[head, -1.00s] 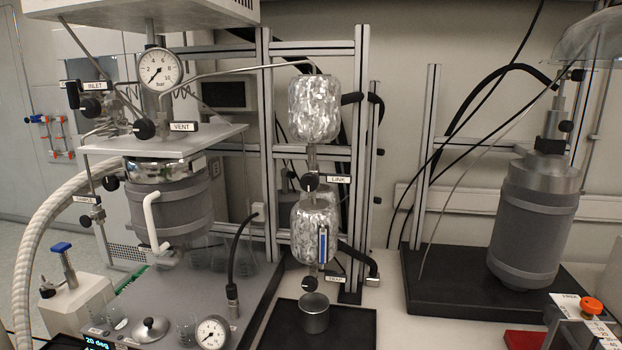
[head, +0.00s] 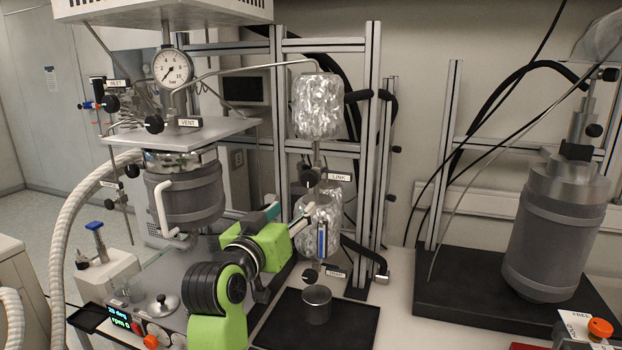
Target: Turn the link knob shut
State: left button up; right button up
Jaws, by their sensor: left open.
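The link knob (head: 309,177) is a black round knob on the pipe between two foil-wrapped vessels, beside the white LINK label (head: 340,177). The upper foil vessel (head: 317,105) is above it. The lower foil vessel (head: 328,205) is below it and partly covered by my gripper. My left gripper (head: 287,216), on a green and black arm, is open with its fingers spread. It is below and left of the link knob, apart from it in the picture. My right gripper is out of view.
The TRAP knob (head: 309,275) sits below the lower vessel, above a metal cup (head: 317,304) on a black tray (head: 362,325). The reactor (head: 185,195) and gauge (head: 171,68) stand left. Metal frame posts (head: 370,150) rise behind the foil vessels. A grey cylinder (head: 556,235) stands right.

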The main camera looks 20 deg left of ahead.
aim_at(308, 180)
pick_arm(q)
jog(key=w+p, duration=0.1)
jog(key=w, duration=0.3)
jog(key=w+r+p, duration=0.1)
jog(key=w+p, duration=0.1)
jog(key=w, duration=0.2)
jog(key=w+r+p, duration=0.1)
jog(key=w, duration=0.3)
jog(key=shift+w+a+r+p, duration=0.1)
jog(key=shift+w+r+p, duration=0.05)
jog(key=shift+w+p, duration=0.15)
jog(key=shift+w, duration=0.5)
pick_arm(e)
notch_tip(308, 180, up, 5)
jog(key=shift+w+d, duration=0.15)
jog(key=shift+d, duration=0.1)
pick_arm(q)
jog(key=c, duration=1.1)
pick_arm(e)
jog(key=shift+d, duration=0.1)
